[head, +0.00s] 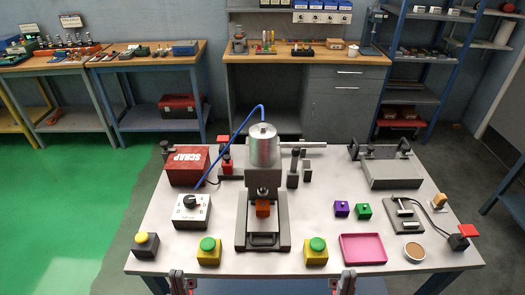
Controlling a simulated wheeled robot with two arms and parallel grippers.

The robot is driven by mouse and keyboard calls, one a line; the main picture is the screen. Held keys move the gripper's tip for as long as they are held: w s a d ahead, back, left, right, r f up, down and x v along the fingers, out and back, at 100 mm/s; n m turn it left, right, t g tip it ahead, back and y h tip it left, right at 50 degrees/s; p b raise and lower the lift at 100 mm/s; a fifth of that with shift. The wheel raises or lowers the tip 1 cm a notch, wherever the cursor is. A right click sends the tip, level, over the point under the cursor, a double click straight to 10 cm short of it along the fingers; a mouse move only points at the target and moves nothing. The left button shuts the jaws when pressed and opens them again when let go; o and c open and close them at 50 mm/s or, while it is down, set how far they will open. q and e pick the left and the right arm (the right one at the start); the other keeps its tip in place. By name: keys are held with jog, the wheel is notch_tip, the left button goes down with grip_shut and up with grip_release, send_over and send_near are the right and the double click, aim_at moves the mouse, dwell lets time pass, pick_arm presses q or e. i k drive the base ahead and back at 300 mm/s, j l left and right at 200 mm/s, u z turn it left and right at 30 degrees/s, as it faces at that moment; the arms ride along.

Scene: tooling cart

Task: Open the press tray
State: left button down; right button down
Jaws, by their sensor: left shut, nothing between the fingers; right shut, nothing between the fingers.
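The press (264,150) stands in the middle of the white-topped table, with a silver cylinder on top and a blue hose arching off to the left. A dark press tray (263,240) with a handle-like bar at its front sits low in the press base. An orange-brown block (263,208) shows under the press head. I cannot tell how far the tray is pushed in. My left gripper (177,273) and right gripper (348,273) are at the table's front edge, shut and empty, apart from the tray on either side. Their lower parts are cut off by the frame.
Yellow boxes with green buttons (208,250) (316,250) flank the press in front. Left are a red scrap box (188,165) and a dial box (192,210). Right are a pink tray (363,249), purple and green blocks, and a dark fixture (404,215).

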aim_at(268, 225)
jog(key=k+u, duration=0.35)
jog(key=k+j+u, duration=0.1)
jog(key=u, duration=0.25)
jog(key=k+j+u, duration=0.2)
jog(key=u, duration=0.15)
jog(key=k, duration=0.1)
